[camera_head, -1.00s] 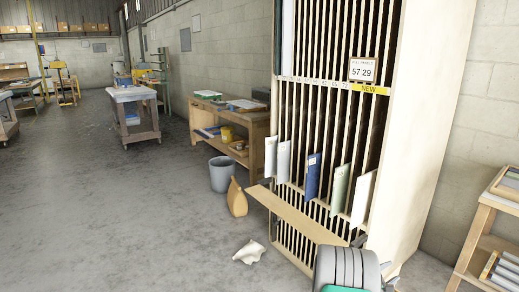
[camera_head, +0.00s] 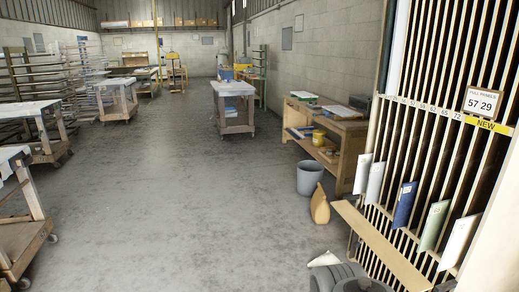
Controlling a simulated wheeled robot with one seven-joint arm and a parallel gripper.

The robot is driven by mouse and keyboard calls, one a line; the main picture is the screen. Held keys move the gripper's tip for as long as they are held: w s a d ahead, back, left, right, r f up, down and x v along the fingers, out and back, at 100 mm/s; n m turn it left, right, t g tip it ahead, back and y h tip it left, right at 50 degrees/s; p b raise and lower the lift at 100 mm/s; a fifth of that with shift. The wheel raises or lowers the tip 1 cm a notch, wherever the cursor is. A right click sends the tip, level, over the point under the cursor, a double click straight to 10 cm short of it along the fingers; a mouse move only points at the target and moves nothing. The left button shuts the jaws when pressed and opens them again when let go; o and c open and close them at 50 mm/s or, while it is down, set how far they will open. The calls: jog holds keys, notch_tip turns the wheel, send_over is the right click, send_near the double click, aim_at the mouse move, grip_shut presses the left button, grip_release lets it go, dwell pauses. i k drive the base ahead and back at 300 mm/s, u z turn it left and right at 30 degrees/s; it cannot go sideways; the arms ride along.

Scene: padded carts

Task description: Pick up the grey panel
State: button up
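Several thin panels stand upright in the slots of a tall wooden rack (camera_head: 385,118) at the right, their front ends jutting out above a ledge (camera_head: 384,246). From left to right they are a pale panel (camera_head: 362,174), a light grey panel (camera_head: 375,182), a dark blue panel (camera_head: 404,205), a pale green panel (camera_head: 433,226) and a whitish panel (camera_head: 458,243). The two leftmost look alike, and I cannot tell for sure which is the grey one. A rounded grey part of my arm shows at the bottom edge. My gripper is not in view.
A grey bin (camera_head: 310,178) and a tan container (camera_head: 320,206) stand left of the rack. A wooden workbench (camera_head: 345,140) is behind. Carts (camera_head: 22,240) line the left. The middle floor is clear.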

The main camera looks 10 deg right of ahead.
aim_at(377, 174)
jog(key=z, duration=2)
jog(key=k, duration=0.7)
jog(key=u, duration=0.8)
jog(key=i, duration=0.35)
